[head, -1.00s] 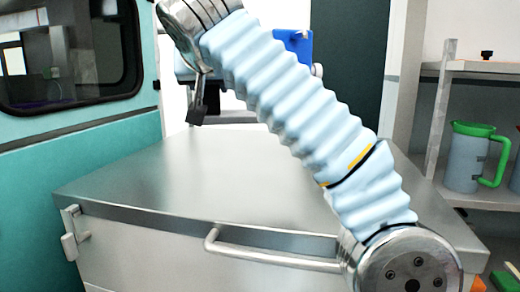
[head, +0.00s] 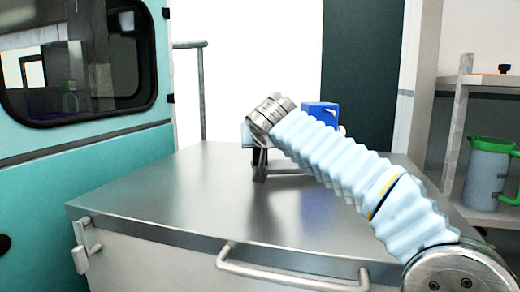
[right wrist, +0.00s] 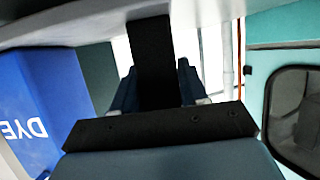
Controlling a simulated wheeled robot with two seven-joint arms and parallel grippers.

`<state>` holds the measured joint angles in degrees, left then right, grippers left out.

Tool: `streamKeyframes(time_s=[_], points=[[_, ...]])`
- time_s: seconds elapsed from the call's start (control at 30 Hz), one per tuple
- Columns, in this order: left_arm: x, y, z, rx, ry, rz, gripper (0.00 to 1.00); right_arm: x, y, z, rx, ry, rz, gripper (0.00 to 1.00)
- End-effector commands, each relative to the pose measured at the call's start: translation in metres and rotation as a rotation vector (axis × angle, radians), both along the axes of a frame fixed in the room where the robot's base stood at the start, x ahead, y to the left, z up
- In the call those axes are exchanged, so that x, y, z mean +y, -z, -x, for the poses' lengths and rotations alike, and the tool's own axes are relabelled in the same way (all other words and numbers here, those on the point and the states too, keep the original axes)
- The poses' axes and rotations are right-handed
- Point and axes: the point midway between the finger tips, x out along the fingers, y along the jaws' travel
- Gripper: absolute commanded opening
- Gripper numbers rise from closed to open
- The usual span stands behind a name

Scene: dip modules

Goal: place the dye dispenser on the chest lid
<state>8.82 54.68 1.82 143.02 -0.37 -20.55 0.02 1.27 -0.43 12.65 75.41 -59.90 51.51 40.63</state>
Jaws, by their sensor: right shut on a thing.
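The chest lid (head: 190,205) is a flat, bare grey metal top in the head view. My right arm reaches in over it from the right. The dye dispenser (head: 320,110) is a blue box whose upper part shows behind my arm, above the far part of the lid. It also shows in the right wrist view (right wrist: 40,105), at the left, with white DYE lettering. My left gripper is out of view.
A handle bar (head: 290,278) runs along the chest's front, and a latch (head: 84,248) sits at its left. A teal wall with a window (head: 80,60) stands at the left. A shelf (head: 490,85) with a green-topped jug (head: 487,175) stands at the right.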

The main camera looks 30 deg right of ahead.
Motion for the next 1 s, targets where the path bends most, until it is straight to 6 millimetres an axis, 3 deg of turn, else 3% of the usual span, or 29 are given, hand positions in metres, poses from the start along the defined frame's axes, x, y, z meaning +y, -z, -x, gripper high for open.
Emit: streamKeyframes(time_s=[0.13,0.47,0.5,0.63,1.0], points=[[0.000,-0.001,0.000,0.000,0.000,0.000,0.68,0.000,0.014,0.001,-0.002,0.000,0.003,0.00],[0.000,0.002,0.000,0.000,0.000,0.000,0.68,0.000,0.018,0.001,-0.003,0.000,0.003,0.00],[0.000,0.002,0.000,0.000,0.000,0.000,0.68,0.000,0.019,0.000,-0.001,0.000,0.000,0.46],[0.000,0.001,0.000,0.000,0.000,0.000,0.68,0.000,0.018,0.000,-0.001,0.000,0.000,0.66],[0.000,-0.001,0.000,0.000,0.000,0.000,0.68,0.001,0.015,0.002,-0.002,0.000,0.001,0.68]])
